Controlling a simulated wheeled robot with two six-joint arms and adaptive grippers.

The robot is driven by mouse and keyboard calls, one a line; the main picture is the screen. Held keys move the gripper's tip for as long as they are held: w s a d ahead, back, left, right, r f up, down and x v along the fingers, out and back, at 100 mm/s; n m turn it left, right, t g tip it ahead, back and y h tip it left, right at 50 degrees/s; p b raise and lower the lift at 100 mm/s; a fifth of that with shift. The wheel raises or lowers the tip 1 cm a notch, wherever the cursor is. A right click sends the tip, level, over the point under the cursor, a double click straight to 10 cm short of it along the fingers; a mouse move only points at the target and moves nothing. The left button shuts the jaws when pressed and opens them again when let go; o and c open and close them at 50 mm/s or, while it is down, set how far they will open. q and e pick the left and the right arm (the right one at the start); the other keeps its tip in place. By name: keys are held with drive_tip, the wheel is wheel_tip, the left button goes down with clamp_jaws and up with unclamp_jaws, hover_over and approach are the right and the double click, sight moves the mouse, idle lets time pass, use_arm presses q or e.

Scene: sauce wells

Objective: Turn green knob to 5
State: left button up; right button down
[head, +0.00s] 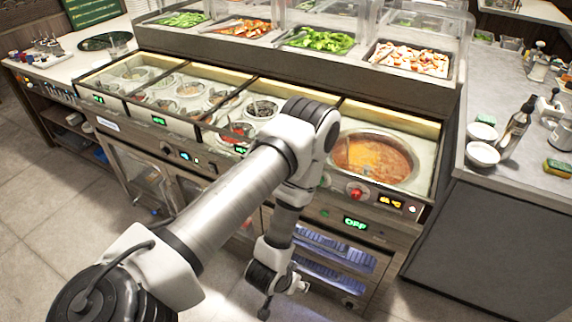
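A small green spot (326,180), perhaps the green knob, shows on the counter's front panel just right of my arm's elbow. It is too small to read its setting. A red knob (357,193) sits right of it, beside an orange display (389,201). A green display (355,223) below reads OFF. My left arm comes in from the lower left, bends over the counter's front and reaches down. Its wrist end (278,284) hangs low before the cabinet front, below the knobs and apart from them. Its fingers cannot be made out clearly. My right gripper is not in view.
A round pot of orange-red soup (374,158) sits in the counter's right well. Several sauce wells with small bowls lie to the left, partly behind my arm. A grey side counter (520,175) with bottles and white bowls stands at right. Tiled floor lies clear at lower left.

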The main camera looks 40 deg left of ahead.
use_arm(q)
drive_tip(key=shift+s+d+r+g, duration=0.15)
drive_tip(key=shift+s+g, duration=0.2)
drive_tip(key=shift+s, duration=0.35)
drive_tip(key=shift+s+d+f+g, duration=0.1)
drive_tip(key=shift+s+d+g, duration=0.15)
drive_tip(key=shift+s, duration=0.45)
drive_tip(key=shift+s+d+r+g, duration=0.1)
drive_tip(key=shift+s+g, duration=0.3)
drive_tip(key=shift+s, duration=0.3)
drive_tip(key=s+d+r+m+g, duration=0.1)
drive_tip(key=s+g, duration=0.2)
drive_tip(key=s, duration=0.5)
drive_tip(key=shift+s+r+g, duration=0.25)
drive_tip(key=shift+g, duration=0.05)
